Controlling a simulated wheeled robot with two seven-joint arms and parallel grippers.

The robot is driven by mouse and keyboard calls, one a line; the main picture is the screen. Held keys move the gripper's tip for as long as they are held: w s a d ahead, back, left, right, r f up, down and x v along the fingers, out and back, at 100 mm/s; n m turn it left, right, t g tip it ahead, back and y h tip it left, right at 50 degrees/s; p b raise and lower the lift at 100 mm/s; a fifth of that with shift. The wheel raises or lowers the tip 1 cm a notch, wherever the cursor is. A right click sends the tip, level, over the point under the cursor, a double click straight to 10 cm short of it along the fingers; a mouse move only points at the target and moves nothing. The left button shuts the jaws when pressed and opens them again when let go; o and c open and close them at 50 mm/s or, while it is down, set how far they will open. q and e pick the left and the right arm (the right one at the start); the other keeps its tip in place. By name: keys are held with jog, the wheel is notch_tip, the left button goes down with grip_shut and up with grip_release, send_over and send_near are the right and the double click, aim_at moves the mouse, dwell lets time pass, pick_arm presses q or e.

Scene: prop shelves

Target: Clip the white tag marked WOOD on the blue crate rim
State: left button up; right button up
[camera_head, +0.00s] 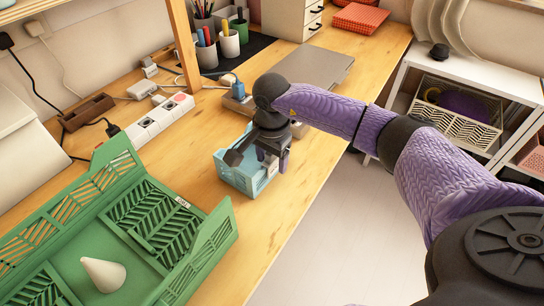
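The small light-blue crate (231,174) stands on the wooden table near its front edge. My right gripper (272,163) points down at the crate's right-hand rim and hides part of it. Its two dark fingers look apart. A small white patch (272,170), perhaps a tag, shows at the crate's rim between and just below the fingers; I cannot read any marking on it or tell whether the fingers touch it. Another white tag (183,202) with dark lettering too small to read sits on the rim of the green crate. My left gripper is out of view.
The large green crate (222,225) fills the lower left, with a pale cone (103,273) inside. A power strip (160,119), pen cups (229,44) and a closed grey laptop (318,66) lie behind. A white shelf (470,65) stands at the right beyond a floor gap.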

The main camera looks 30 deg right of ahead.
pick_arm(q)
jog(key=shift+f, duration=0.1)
pick_arm(e)
jog(key=shift+f, duration=0.15)
notch_tip(320, 180, up, 5)
jog(key=shift+r+p, duration=0.1)
jog(key=shift+p, duration=0.8)
notch_tip(320, 180, up, 5)
jog(key=shift+f+p, duration=0.2)
jog(key=shift+p, duration=0.35)
jog(key=shift+r, duration=0.2)
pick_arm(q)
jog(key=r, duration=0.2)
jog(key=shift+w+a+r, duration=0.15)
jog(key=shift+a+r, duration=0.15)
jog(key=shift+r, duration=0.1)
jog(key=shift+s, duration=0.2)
